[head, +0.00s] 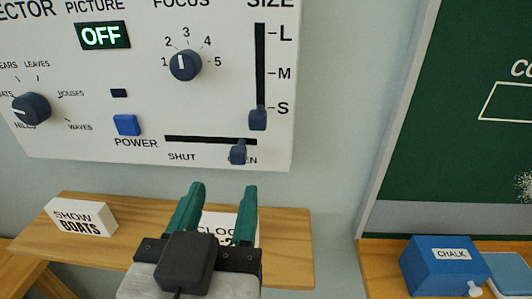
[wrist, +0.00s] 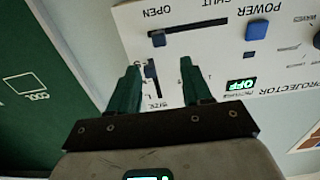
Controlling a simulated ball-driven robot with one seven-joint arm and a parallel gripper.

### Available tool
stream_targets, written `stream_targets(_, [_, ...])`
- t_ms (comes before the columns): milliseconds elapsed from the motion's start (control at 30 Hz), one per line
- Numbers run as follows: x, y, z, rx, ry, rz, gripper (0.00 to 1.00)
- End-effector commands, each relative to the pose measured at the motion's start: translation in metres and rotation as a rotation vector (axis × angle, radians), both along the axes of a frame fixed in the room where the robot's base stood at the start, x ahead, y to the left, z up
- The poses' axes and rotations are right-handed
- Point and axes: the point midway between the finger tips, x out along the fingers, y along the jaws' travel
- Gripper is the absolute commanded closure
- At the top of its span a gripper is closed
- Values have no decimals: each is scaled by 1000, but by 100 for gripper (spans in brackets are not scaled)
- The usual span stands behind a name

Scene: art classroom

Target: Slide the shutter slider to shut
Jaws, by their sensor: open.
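The shutter slider (head: 238,152) is a dark blue knob at the right end of a horizontal black slot (head: 200,139), by the word OPEN. The word SHUT is under the slot's left part. In the wrist view, turned upside down, the shutter knob (wrist: 158,39) is at the slot's OPEN end. My gripper (head: 223,187) has two green fingers, apart and empty. In the head view its fingertips appear below the panel's lower edge and the slider. In the wrist view my gripper (wrist: 159,64) shows its fingers either side of the size slider (wrist: 150,69); I see no contact.
The white panel (head: 60,138) also has a blue power button (head: 127,125), a focus dial (head: 186,65), a picture dial (head: 31,108) and an OFF display (head: 103,36). A wooden shelf (head: 288,250) below holds white cards. A blue chalk box (head: 445,268) stands right.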

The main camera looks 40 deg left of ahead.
Motion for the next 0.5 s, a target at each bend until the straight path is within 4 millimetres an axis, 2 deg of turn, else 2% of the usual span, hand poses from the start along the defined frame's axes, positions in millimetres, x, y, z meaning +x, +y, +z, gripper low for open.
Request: stream_targets(500, [72,43,2,-3,-1,0,51])
